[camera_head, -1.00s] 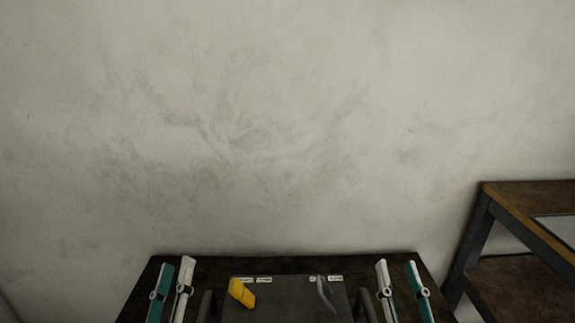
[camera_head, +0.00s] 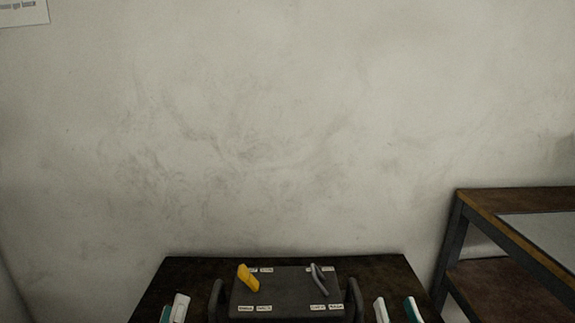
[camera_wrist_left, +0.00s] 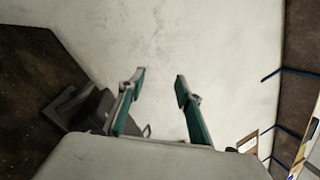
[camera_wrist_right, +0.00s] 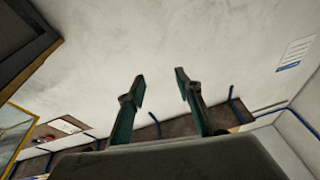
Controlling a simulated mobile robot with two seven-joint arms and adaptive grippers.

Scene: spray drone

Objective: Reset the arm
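My left gripper (camera_head: 174,309) shows only by its fingertips at the bottom edge of the head view, left of the dark control box (camera_head: 287,291). In the left wrist view its two teal fingers (camera_wrist_left: 160,76) stand apart with nothing between them. My right gripper (camera_head: 397,311) shows at the bottom edge, right of the box. In the right wrist view its fingers (camera_wrist_right: 160,76) are also apart and empty. The box has a yellow lever (camera_head: 248,278), a grey metal handle (camera_head: 319,279) and small white labels. Both arms are hidden below the head view.
The box stands on a dark table (camera_head: 185,273) against a plain stained wall (camera_head: 250,130). A metal-framed shelf (camera_head: 456,240) stands at the right. A paper notice (camera_head: 22,12) hangs at the upper left.

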